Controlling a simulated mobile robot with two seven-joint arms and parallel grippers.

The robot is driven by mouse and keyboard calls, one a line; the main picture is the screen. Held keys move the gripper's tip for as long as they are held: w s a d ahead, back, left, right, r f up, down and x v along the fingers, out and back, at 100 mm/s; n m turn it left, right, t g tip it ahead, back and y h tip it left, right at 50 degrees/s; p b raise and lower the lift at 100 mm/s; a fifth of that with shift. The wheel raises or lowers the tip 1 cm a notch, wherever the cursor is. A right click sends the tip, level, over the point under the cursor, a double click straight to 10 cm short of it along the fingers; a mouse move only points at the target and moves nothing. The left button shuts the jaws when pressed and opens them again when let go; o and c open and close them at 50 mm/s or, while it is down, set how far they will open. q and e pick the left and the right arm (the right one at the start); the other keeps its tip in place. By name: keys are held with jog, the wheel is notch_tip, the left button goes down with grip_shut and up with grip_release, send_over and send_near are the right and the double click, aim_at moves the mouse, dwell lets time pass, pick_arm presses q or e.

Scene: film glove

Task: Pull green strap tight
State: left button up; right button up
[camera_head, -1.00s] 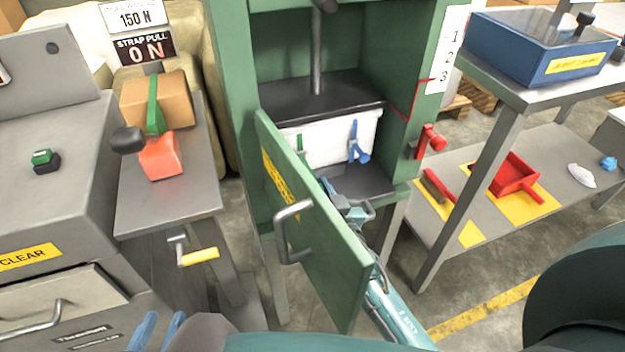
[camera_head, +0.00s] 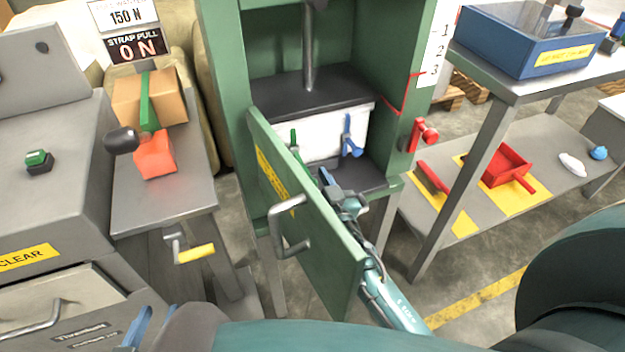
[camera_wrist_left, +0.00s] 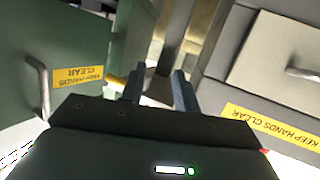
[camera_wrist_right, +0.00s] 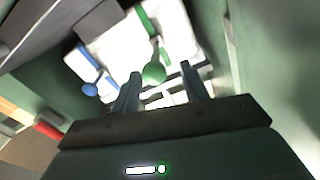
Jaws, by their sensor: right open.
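A white bale (camera_head: 325,136) sits in the green press, with a green strap (camera_head: 294,138) and a blue strap (camera_head: 347,135) hanging down its front. The green strap ends in a rounded green end piece (camera_wrist_right: 153,73). My right gripper (camera_head: 326,178) is inside the press opening beside the swung-out door. In the right wrist view its open fingers (camera_wrist_right: 160,88) are spread, with the green end piece just ahead of the gap; contact cannot be told. My left gripper (camera_wrist_left: 158,88) is open and empty, low at the left of the head view (camera_head: 138,328).
The green door (camera_head: 315,240) stands open, left of my right forearm. A red-handled part (camera_head: 420,135) sticks out on the press's right side.

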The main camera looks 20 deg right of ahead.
notch_tip(320, 180, up, 3)
jog(key=shift+f+p, duration=0.1)
jog(key=shift+p, duration=0.45)
notch_tip(320, 180, up, 6)
jog(key=p, duration=0.3)
jog(key=shift+f, duration=0.1)
pick_arm(q)
jog(key=shift+w+d+n+g, duration=0.3)
jog(key=shift+d+g, duration=0.2)
jog(key=shift+g, duration=0.1)
jog(key=shift+f, duration=0.1)
